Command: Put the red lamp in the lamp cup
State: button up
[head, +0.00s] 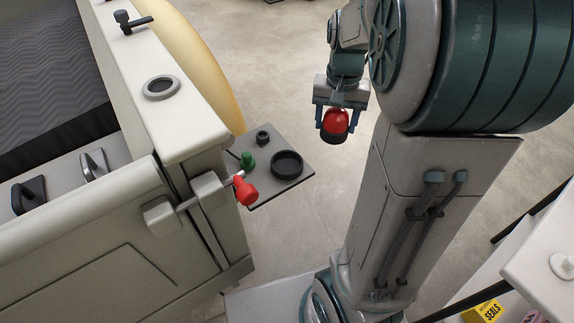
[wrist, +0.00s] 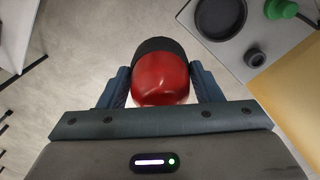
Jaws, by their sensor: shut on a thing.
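The red lamp (head: 336,122), a red dome on a black base, is held between the two blue fingers of my gripper (head: 334,124). In the wrist view the lamp (wrist: 162,80) fills the gap between the fingertips (wrist: 160,88), its black part pointing away from the palm. It hangs in the air, right of and apart from a grey plate (head: 298,181). On that plate stand a wide black cup (head: 287,164) and a smaller black cup (head: 262,137). Both look empty; neither is labelled. The wide cup (wrist: 222,18) also shows in the wrist view.
A green knobbed piece (head: 248,160) stands on the plate. A red-handled lever (head: 245,190) juts from the cream shell (head: 180,115) close to the plate's near edge. A yellow rounded body (head: 205,60) lies behind. A white table (head: 545,255) is at lower right. Open floor lies between.

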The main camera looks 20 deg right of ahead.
jog(key=a+f, duration=0.2)
jog(key=a, duration=0.1)
jog(key=w+a+f, duration=0.1)
jog(key=a+f, duration=0.1)
jog(key=a, duration=0.2)
jog(key=w+a+f, duration=0.1)
jog(key=a+f, duration=0.1)
jog(key=a, duration=0.1)
jog(key=shift+w+a+f, duration=0.15)
jog(key=shift+a+f, duration=0.05)
jog(key=shift+a, duration=0.15)
jog(key=shift+f, duration=2.05)
jog(key=shift+f, duration=0.1)
jog(key=shift+f, duration=0.15)
jog(key=o, duration=1.1)
jog(key=shift+c, duration=0.2)
jog(key=shift+r, duration=0.2)
notch_tip(320, 180, up, 12)
jog(key=p, duration=0.1)
jog(key=s+r+n+t, duration=0.1)
jog(key=s+n, duration=0.4)
jog(key=s, duration=0.8)
jog(key=shift+s+t, duration=0.35)
jog(key=shift+t, duration=0.45)
